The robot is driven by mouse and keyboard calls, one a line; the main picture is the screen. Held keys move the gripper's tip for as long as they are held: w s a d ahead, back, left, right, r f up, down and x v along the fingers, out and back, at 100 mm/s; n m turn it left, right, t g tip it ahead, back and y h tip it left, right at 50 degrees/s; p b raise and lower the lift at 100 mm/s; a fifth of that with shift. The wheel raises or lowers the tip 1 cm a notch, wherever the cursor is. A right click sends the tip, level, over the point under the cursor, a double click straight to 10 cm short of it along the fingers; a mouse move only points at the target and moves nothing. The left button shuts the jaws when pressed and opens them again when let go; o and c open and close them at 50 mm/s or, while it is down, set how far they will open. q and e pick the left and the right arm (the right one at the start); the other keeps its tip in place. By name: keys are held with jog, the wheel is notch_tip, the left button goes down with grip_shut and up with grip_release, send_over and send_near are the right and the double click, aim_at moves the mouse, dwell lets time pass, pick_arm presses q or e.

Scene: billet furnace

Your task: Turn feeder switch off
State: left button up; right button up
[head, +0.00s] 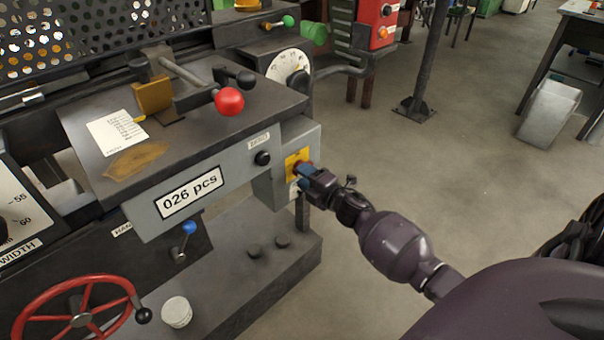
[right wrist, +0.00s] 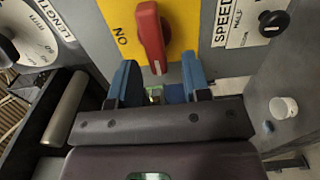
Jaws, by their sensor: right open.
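The feeder switch is a red handle (right wrist: 150,38) on a yellow plate (right wrist: 112,12) marked ON, on the grey machine box. In the right wrist view the handle runs up and down the picture, with ON to its left. In the head view the yellow plate (head: 293,160) shows at the box's right end, partly covered by my right gripper (head: 306,174). In the right wrist view my right gripper (right wrist: 158,76) is open, its blue fingers to either side of the handle's lower end. I cannot tell whether they touch it. My left gripper is not in view.
A black SPEED knob (right wrist: 273,22) sits right of the switch in the right wrist view. A red ball lever (head: 229,101) and a white dial (head: 289,68) stand above the box. A red handwheel (head: 80,318) is at lower left. The floor (head: 470,180) at right is open.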

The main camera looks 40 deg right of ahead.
pick_arm(q)
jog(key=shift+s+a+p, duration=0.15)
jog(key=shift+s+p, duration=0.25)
jog(key=shift+p, duration=0.2)
pick_arm(e)
jog(key=s, duration=0.9)
jog(key=shift+d, duration=0.35)
pick_arm(q)
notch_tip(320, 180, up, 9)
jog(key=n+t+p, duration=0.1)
jog(key=p, duration=0.9)
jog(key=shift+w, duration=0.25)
pick_arm(e)
jog(key=s+a+r+m+g, duration=0.1)
jog(key=s+a+m+g, duration=0.1)
jog(key=s+a+m, duration=0.3)
jog(key=s+a+r+m+g, duration=0.1)
jog(key=s+a+m, duration=0.4)
jog(key=s, duration=0.9)
jog(key=s+a+r+m+g+h, duration=0.1)
jog(key=s+a+m+g, duration=0.3)
jog(key=s+m, duration=0.4)
jog(key=shift+s+a, duration=0.8)
jog(key=shift+s, duration=0.05)
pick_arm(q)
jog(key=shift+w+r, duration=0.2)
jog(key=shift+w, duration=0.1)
